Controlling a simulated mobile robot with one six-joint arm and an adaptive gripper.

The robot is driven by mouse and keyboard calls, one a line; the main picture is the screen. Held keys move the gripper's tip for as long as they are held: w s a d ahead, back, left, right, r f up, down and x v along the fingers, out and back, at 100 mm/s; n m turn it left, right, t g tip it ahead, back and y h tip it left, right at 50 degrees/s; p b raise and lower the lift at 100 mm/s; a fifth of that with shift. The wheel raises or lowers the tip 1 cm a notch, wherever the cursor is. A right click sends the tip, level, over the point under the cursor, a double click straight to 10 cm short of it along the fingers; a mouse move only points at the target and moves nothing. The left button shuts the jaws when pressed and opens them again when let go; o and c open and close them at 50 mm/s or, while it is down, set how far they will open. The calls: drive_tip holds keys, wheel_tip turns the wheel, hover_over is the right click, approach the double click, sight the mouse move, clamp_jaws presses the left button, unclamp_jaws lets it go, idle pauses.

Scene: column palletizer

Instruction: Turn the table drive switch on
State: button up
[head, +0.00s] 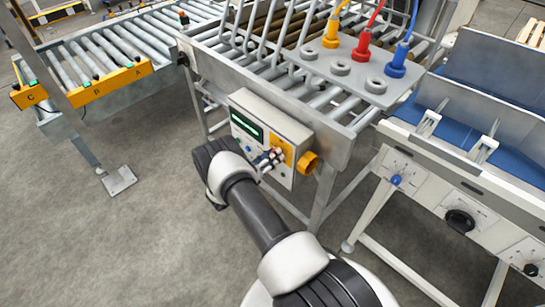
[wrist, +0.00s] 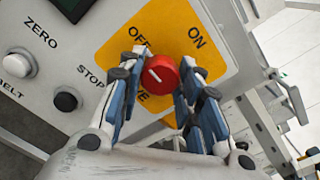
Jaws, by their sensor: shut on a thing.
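The table drive switch is a red round knob (wrist: 158,76) with a short white mark, on a yellow plate (wrist: 190,22) lettered OFF and ON. The mark lies on the knob's upper-left part, roughly on the OFF side. My gripper (wrist: 162,72) has a finger on each side of the knob and is shut on it. In the head view my gripper (head: 270,158) is at the front of the grey control box (head: 270,117), beside the yellow plate (head: 288,150). The knob is hard to make out there behind the fingers.
Black STOP (wrist: 65,101) and white ZERO (wrist: 20,62) buttons sit left of the knob. The roller table (head: 340,130) is above, a blue-topped bench (head: 480,175) to the right.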

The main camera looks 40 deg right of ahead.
drive_tip(key=shift+m, duration=0.3)
drive_tip(key=shift+m+b, duration=5.4)
drive_tip(key=shift+m, duration=3.2)
drive_tip(key=o, duration=1)
drive_tip(key=shift+o, duration=0.2)
